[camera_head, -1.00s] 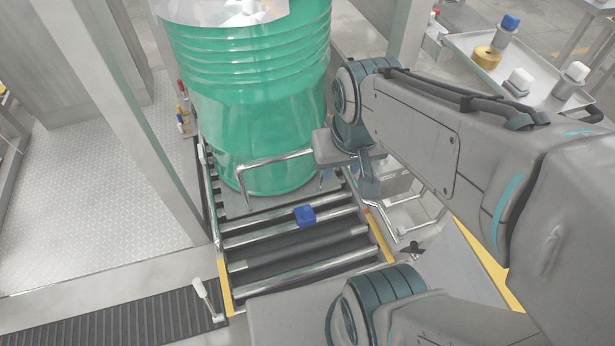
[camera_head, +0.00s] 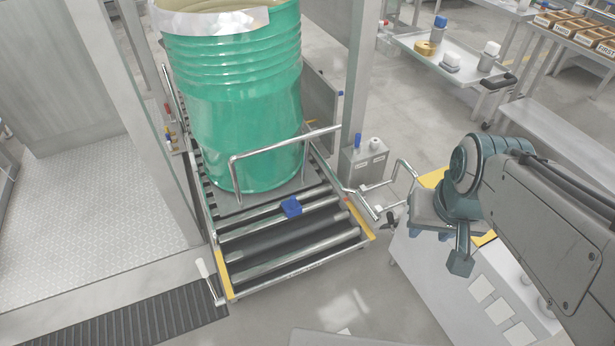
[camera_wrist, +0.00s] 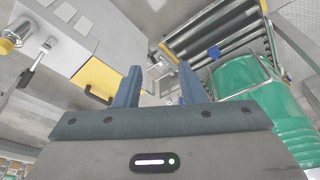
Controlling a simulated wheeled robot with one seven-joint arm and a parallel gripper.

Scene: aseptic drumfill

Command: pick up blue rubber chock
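The blue rubber chock (camera_head: 291,207) is a small blue block on the metal rollers of the conveyor (camera_head: 285,265), in front of the large green drum (camera_head: 245,115). It also shows small in the wrist view (camera_wrist: 214,53), near the rollers. My gripper (camera_head: 438,240) is at the right in the head view, well to the right of the chock and apart from it. In the wrist view its two blue-grey fingers (camera_wrist: 160,90) stand apart with nothing between them, so it is open and empty.
A bent metal rail (camera_head: 285,145) stands across the drum's front. A grey post (camera_head: 361,70) and a grey box with bottles (camera_head: 364,165) stand right of the conveyor. A lever with a white grip (camera_head: 205,275) is at its front left. A white tray (camera_head: 445,65) is at back right.

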